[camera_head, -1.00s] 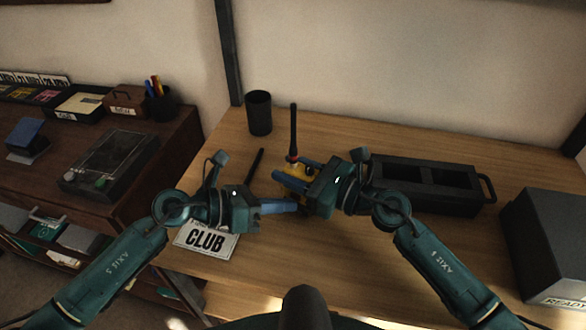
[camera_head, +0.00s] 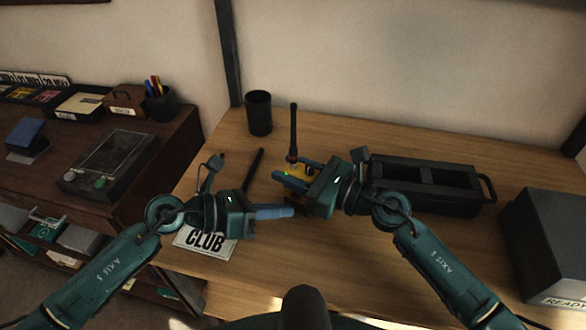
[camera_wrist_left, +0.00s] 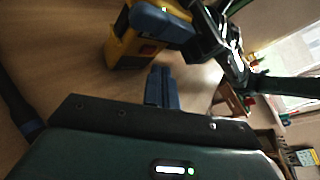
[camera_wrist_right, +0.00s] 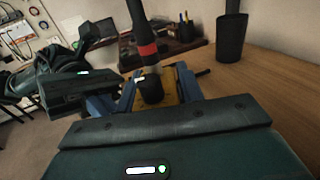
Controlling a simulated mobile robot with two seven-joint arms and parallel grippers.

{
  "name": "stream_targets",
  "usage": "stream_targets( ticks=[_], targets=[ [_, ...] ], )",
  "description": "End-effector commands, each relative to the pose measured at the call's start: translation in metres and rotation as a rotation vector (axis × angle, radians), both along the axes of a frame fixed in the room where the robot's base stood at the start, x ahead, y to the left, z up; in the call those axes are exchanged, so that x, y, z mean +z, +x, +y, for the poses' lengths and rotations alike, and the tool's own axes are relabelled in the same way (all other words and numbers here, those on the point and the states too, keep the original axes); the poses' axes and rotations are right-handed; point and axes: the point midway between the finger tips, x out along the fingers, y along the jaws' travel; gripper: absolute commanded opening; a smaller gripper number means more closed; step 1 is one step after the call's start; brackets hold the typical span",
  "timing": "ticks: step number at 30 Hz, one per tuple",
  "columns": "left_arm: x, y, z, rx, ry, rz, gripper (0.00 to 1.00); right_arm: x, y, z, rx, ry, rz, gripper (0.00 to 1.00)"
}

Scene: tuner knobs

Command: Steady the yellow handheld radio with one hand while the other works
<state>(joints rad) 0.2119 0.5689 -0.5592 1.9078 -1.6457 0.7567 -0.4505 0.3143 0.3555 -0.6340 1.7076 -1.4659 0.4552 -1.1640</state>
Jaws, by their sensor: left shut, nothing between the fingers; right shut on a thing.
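The yellow handheld radio (camera_head: 297,172) stands on the wooden table with its black antenna pointing up. It also shows in the left wrist view (camera_wrist_left: 128,50) and between blue fingers in the right wrist view (camera_wrist_right: 176,88). My right gripper (camera_head: 282,177) is shut on the radio from the right, hiding part of its body. My left gripper (camera_head: 290,211) is shut and empty, its fingertips in front of the radio and just below my right gripper. In the left wrist view its fingers (camera_wrist_left: 161,72) are together, apart from the radio.
A black cup (camera_head: 259,113) stands behind the radio. A dark stick-like object (camera_head: 254,167) and a CLUB sign (camera_head: 205,241) lie to the left. A black open case (camera_head: 425,184) and a grey box (camera_head: 548,245) stand at right. The front table middle is clear.

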Motion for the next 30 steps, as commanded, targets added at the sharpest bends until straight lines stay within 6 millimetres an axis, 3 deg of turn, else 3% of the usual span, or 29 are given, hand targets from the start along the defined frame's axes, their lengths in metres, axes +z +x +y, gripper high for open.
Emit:
stream_targets(
  ticks=[7,21,30],
  targets=[
    [-0.001,-0.004,0.002,0.000,0.001,0.000,0.00,-0.001,0.000,0.000,0.001,0.000,0.002,0.06],
    [-0.001,-0.045,0.025,0.000,0.002,0.001,0.00,-0.001,0.000,0.000,0.001,0.000,0.002,0.06],
    [0.000,-0.053,0.029,0.001,0.001,0.000,0.00,-0.001,0.000,0.000,0.001,0.000,0.002,0.06]
  ],
)
